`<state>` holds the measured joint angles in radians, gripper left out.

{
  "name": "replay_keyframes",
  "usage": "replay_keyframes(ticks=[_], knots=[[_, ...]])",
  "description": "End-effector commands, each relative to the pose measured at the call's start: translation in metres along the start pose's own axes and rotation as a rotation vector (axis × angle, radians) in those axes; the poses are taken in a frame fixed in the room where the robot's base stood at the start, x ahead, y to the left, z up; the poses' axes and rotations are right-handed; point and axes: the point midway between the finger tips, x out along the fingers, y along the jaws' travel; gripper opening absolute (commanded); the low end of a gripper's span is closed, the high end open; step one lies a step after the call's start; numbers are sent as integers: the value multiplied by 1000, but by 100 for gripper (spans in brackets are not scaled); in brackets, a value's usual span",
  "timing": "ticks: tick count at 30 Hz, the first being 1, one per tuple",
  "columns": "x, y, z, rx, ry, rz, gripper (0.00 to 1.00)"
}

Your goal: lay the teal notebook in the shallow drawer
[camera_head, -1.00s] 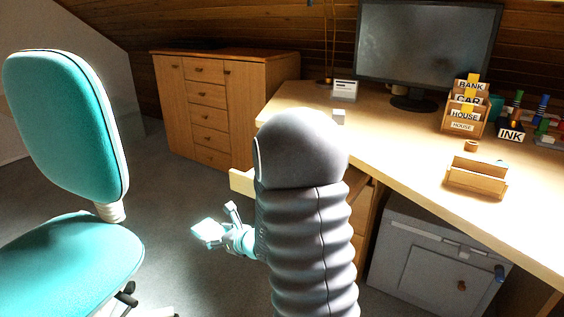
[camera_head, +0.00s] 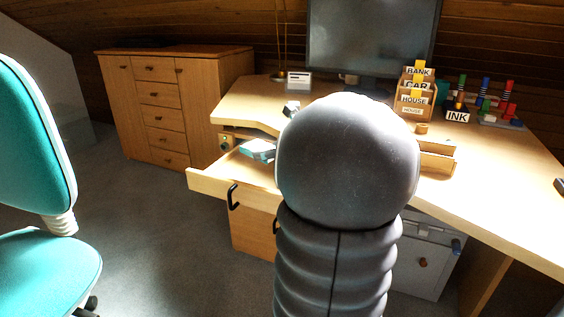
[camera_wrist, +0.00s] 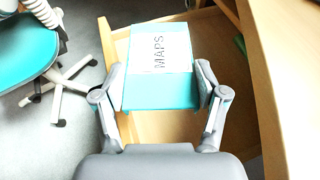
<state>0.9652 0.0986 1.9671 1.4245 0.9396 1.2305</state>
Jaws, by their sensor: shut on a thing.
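The teal notebook (camera_wrist: 160,99) has a white label reading MAPS. My gripper (camera_wrist: 163,84) is shut on it, one finger at each long side. In the wrist view the notebook is over the open shallow drawer (camera_wrist: 180,126), whose bare wooden floor shows below it. In the head view the notebook (camera_head: 257,150) is a small teal and white shape over the drawer (camera_head: 212,187), left of my arm. My arm hides most of the gripper there. I cannot tell whether the notebook touches the drawer floor.
The desk top (camera_head: 490,180) borders the drawer on the right. A small white block (camera_head: 291,108) sits near the desk edge. A teal chair (camera_head: 40,260) stands at the left. A letter rack (camera_head: 415,95) and a monitor (camera_head: 370,40) are at the back.

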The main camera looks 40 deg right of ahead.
Motion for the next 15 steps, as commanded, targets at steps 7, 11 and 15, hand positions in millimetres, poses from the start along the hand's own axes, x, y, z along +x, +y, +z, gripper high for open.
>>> replay_keyframes(ticks=[7,11,15], knots=[[-29,-26,-13,30,0,-72,36],[-10,-25,-17,33,1,-71,36],[22,-23,-22,32,1,-69,36]])
